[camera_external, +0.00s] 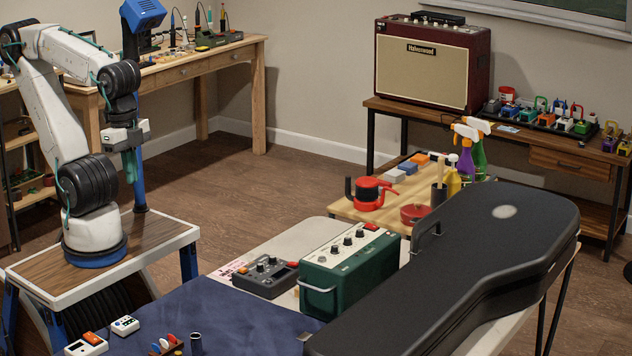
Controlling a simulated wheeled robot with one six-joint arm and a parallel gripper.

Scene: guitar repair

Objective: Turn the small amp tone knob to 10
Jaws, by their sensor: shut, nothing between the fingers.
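My gripper (130,168) points down at the left, beside the wooden-topped base of my arm. It is shut and empty, well apart from the green box, to its upper left.
A grey pedal unit with knobs (267,276) stands just left of the green box. A large black guitar case (450,265) lies close on its right. A dark blue mat (215,312) covers the front of the table. A maroon amp (432,62) stands on the back bench.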

